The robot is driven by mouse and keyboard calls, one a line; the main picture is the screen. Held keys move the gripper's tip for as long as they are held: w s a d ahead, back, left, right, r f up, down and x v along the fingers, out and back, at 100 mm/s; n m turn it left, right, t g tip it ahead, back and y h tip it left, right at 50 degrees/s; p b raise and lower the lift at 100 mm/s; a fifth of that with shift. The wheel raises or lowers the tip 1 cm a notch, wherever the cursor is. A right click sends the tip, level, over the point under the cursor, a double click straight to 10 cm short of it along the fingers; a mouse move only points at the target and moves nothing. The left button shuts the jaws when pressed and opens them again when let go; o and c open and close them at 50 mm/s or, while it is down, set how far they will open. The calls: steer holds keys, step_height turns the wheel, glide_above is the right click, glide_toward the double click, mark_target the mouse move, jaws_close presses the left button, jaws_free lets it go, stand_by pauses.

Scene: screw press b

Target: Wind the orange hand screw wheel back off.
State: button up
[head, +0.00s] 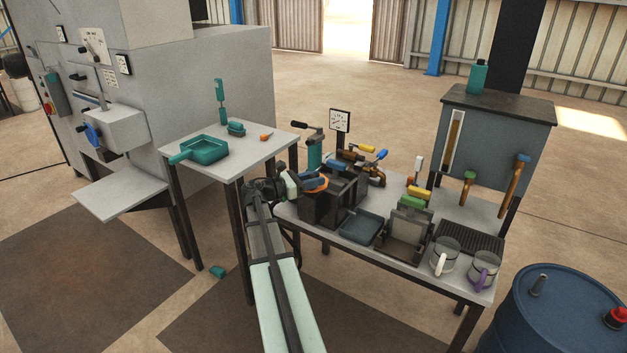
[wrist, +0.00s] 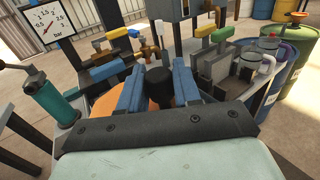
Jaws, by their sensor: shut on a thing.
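The orange hand screw wheel (head: 318,187) sits on the dark press (head: 330,208) at the left part of the bench, partly covered by my gripper (head: 313,177). In the wrist view, part of the orange wheel (wrist: 153,104) shows behind and between the blue fingers of my gripper (wrist: 158,88). A dark round knob (wrist: 158,79) stands up between the fingers, and they are shut on it. The rest of the wheel and the screw below it are hidden by the gripper.
A teal cylinder with a crank (head: 314,152) and a gauge (head: 340,121) stand close behind the press. A side table (head: 230,165) holds a teal pan (head: 205,150).

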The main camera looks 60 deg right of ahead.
steer(key=shift+s, duration=0.1)
steer(key=n+t, duration=0.1)
steer(key=t+h, duration=0.1)
steer(key=shift+s+d+n+t, duration=0.15)
steer(key=shift+s+n+t, duration=0.15)
steer(key=shift+s+n, duration=0.1)
steer(key=n+t, duration=0.1)
steer(key=n+t+h, duration=0.1)
steer(key=t, duration=0.1)
steer(key=d+n+t, duration=0.1)
steer(key=t, duration=0.1)
steer(key=shift+s+d+n+h, duration=0.1)
steer(key=shift+s+n+h, duration=0.2)
steer(key=shift+h, duration=0.1)
steer(key=n+t, duration=0.1)
steer(key=t, duration=0.1)
steer(key=d+n+t, duration=0.1)
steer(key=t, duration=0.1)
steer(key=shift+w+d+n+t+y, duration=0.1)
steer(key=shift+d+n+t+y, duration=0.2)
steer(key=shift+n+t, duration=0.65)
steer(key=shift+w+d+n+t+y, duration=0.1)
steer(key=shift+d+n+t+y, duration=0.2)
steer(key=shift+n+t, duration=0.65)
steer(key=shift+d+t, duration=0.1)
steer(key=shift+t, duration=0.5)
steer(key=o, duration=1)
steer(key=shift+c, duration=0.2)
steer(key=shift+r, duration=0.1)
